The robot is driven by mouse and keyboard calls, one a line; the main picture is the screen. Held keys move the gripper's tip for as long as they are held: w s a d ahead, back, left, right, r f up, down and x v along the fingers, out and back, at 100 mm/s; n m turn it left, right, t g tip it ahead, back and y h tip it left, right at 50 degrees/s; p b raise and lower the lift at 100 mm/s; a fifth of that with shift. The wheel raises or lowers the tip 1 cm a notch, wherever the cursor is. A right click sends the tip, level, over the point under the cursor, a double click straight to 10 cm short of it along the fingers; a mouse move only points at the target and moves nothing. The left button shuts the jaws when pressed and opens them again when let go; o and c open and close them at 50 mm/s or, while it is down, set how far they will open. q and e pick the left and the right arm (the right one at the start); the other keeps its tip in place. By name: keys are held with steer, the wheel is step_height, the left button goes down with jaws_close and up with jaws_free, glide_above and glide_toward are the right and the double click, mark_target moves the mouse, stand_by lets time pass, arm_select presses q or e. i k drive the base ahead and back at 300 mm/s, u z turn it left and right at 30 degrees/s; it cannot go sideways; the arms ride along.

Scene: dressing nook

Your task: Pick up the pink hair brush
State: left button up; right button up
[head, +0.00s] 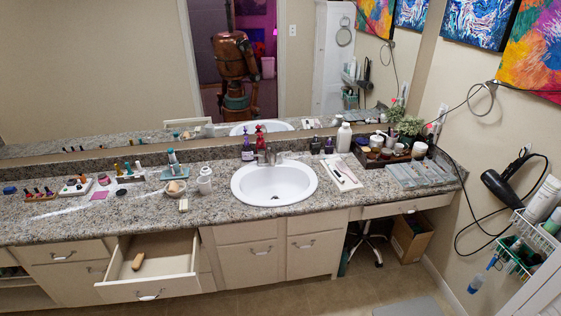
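I cannot make out a clearly pink hair brush. A small orange-brown elongated object (138,261) lies in the open drawer (150,289), left of the sink; it may be a brush, but it is too small to tell. A white tray (342,175) right of the sink holds slim items, some reddish, that I cannot identify. Neither of my grippers is in view.
The granite counter (225,219) carries a white sink (274,185), bottles and a clear organizer (419,174). The drawer juts out over the floor. A black hair dryer (505,187) hangs on the right wall above a wire basket (525,250). A cardboard box (411,238) stands under the counter.

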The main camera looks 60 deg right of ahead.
mark_target(341, 166)
steer(key=z, duration=2.2)
steer(key=i, duration=2.05)
steer(key=u, duration=0.3)
